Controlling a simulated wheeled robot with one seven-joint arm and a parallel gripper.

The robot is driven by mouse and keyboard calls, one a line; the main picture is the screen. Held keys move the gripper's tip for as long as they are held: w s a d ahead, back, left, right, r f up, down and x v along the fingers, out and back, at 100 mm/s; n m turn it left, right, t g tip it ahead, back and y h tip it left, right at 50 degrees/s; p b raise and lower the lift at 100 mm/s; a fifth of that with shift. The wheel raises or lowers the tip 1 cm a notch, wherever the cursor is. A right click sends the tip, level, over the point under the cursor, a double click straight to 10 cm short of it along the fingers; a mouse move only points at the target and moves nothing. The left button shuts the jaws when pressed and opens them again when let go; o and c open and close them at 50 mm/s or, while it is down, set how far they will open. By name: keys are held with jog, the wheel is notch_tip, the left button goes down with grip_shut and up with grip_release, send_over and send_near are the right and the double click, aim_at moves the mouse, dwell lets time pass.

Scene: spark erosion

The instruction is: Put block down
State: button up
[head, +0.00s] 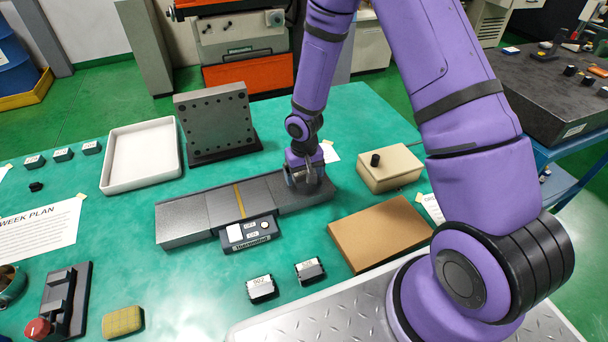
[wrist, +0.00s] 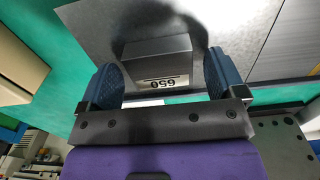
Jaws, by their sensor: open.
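A small dark grey block (wrist: 158,62) with a white number label lies on a flat grey plate (wrist: 85,20) in the wrist view. My gripper (wrist: 162,78) is open around the block, one blue-padded finger on each side, with a visible gap at each side. In the head view my gripper (head: 307,182) is low over the right end of the long grey plate (head: 190,217), which has a yellow stripe across it. The block is mostly hidden there by my gripper. In the wrist view the block appears to rest on the plate.
A control box (head: 248,234) adjoins the plate's front. Two labelled blocks (head: 261,288) (head: 309,270) lie in front. A brown board (head: 378,232) and a beige box (head: 390,168) are to the right. A white tray (head: 141,156) and an upright perforated plate (head: 214,120) stand behind.

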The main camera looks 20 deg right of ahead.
notch_tip(320, 180, up, 12)
notch_tip(320, 180, up, 12)
jog(key=t, duration=0.1)
send_over(304, 175)
jog(key=s+d, duration=0.3)
jog(key=s+d+r+t+h, duration=0.1)
jog(key=s+d+r+t, duration=0.1)
jog(key=s+r, duration=0.55)
jog(key=s+d+r+t+y, duration=0.1)
jog(key=s+d+r+t, duration=0.1)
jog(key=s+r, duration=1)
jog(key=s, duration=0.4)
jog(key=shift+s+r, duration=0.15)
jog(key=shift+s, duration=0.05)
